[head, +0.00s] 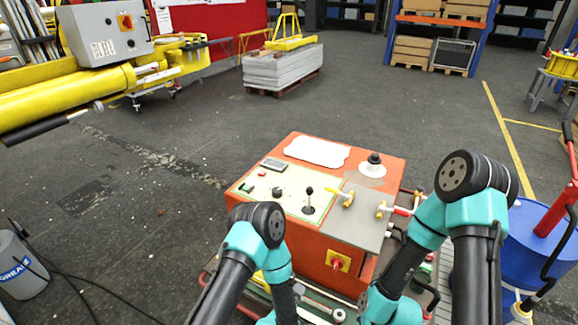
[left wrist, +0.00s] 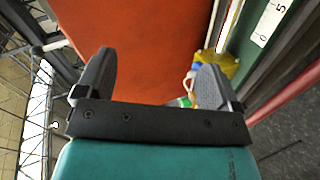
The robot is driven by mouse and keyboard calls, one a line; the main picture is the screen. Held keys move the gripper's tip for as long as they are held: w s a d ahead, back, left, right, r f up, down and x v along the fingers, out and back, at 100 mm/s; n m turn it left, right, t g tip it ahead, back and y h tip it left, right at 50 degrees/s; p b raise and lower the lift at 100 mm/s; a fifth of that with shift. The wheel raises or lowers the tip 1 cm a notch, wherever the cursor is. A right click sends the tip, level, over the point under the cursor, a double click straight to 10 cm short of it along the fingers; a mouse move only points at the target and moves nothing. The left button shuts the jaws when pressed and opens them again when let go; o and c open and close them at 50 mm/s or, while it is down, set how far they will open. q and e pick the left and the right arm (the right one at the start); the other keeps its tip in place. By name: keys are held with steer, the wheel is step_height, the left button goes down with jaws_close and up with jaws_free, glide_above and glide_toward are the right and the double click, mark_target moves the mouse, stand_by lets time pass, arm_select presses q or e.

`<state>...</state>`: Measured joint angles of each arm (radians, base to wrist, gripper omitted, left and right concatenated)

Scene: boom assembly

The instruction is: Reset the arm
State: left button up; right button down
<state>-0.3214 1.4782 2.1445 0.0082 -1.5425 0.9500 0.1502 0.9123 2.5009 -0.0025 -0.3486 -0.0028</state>
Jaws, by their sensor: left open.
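In the head view, my left arm (head: 262,225) bends at an elbow in front of the orange control cabinet (head: 325,258), and its lower part runs down out of the picture. My right arm (head: 465,200) bends likewise to the right of the cabinet; its gripper is not visible. In the left wrist view, my left gripper (left wrist: 153,78) is open, its two dark fingers wide apart with nothing held. A flat orange-red surface (left wrist: 145,38) lies beyond the fingers. A yellow item (left wrist: 218,64) shows behind the right finger, partly hidden.
A blue drum (head: 530,245) stands at right, a grey bucket (head: 20,268) at left. A yellow boom (head: 60,98) extends at upper left.

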arm_select(q)
steer(key=s+a+r+m+g+y, duration=0.1)
steer(key=s+a+m+g, duration=0.15)
steer(key=a, duration=0.45)
steer(key=s+a+r+m+g+y, duration=0.15)
steer(key=a+g, duration=0.25)
steer(key=a, duration=0.4)
steer(key=s+a+r+m+g, duration=0.3)
steer(key=s+a+g, duration=0.2)
steer(key=s+a, duration=0.4)
steer(key=shift+s+a+r+m, duration=0.2)
steer(key=shift+s+r+m, duration=0.15)
steer(key=shift+s, duration=0.75)
